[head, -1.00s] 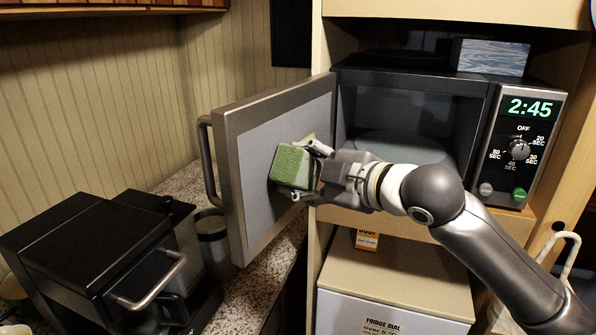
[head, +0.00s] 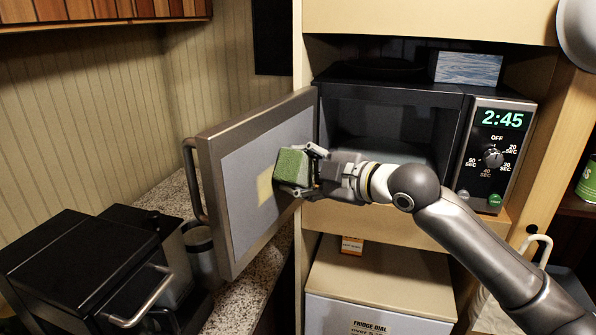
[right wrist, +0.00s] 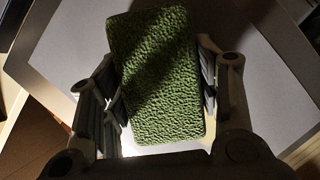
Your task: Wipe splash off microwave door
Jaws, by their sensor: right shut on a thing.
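The microwave door (head: 233,170) stands open to the left, its pale grey inner face towards me. A pale yellow patch (head: 265,187), which looks like the splash, shows on that face just left of the sponge. My right gripper (head: 303,171) is shut on a green sponge (head: 291,167) and holds it in front of the door's inner face, near its right part. In the right wrist view the rough green side of the sponge (right wrist: 155,75) fills the space between the fingers and hides part of the door. I cannot tell whether the sponge touches the door. My left gripper is not in view.
The microwave (head: 390,125) sits in a cabinet niche, its cavity open behind my right arm. A black appliance with a metal handle (head: 85,270) and a grey container (head: 199,245) stand on the speckled counter left of the door. A small fridge (head: 380,275) is below.

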